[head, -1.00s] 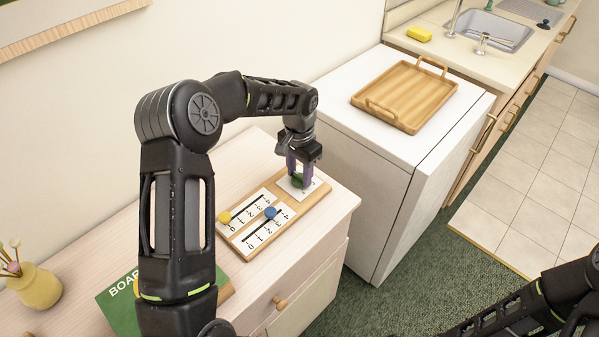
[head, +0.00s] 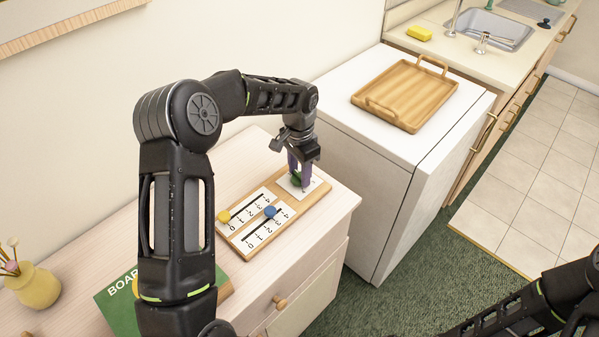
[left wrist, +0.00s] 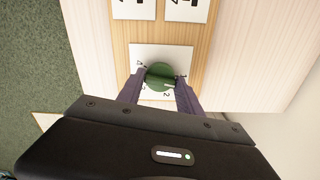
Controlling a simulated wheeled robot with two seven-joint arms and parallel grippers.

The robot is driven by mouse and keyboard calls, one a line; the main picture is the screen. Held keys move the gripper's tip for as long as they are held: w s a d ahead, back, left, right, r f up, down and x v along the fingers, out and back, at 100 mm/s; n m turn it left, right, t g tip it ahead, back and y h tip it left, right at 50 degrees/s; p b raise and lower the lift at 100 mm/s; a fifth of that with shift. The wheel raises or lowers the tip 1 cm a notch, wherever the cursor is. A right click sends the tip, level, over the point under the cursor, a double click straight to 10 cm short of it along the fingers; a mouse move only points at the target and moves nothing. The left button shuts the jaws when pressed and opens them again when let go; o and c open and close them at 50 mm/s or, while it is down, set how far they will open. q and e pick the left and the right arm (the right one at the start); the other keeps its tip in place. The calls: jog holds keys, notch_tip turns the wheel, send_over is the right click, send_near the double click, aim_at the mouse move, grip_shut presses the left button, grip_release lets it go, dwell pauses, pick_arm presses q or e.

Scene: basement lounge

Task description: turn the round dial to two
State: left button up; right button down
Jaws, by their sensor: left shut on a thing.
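The round dial is a green knob (left wrist: 160,77) on a white numbered card (left wrist: 180,52), near the far end of a wooden board (head: 243,243). In the left wrist view a pale mark on the knob's lower right edge lies close to the "2" on the card. My left gripper (head: 300,178) points down at the dial, with its purple fingers shut on the knob's two sides; it also shows in the left wrist view (left wrist: 158,88). In the head view the fingers hide much of the knob. My right arm shows at the lower right, its gripper out of view.
The board also bears two sliders, one with a yellow knob (head: 223,216) and one with a blue knob (head: 270,212). A green box (head: 120,300) and a yellow vase (head: 35,287) are on the dresser. A wooden tray (head: 405,95) lies on the white appliance beside it.

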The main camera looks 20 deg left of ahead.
pick_arm(q)
jog(key=m, duration=0.2)
jog(key=shift+m, duration=0.3)
jog(key=m+b, duration=0.1)
jog(key=m, duration=0.2)
jog(key=shift+m, duration=0.3)
jog(key=m, duration=0.5)
jog(key=shift+m, duration=0.3)
jog(key=o, duration=1.4)
jog(key=shift+c, duration=0.2)
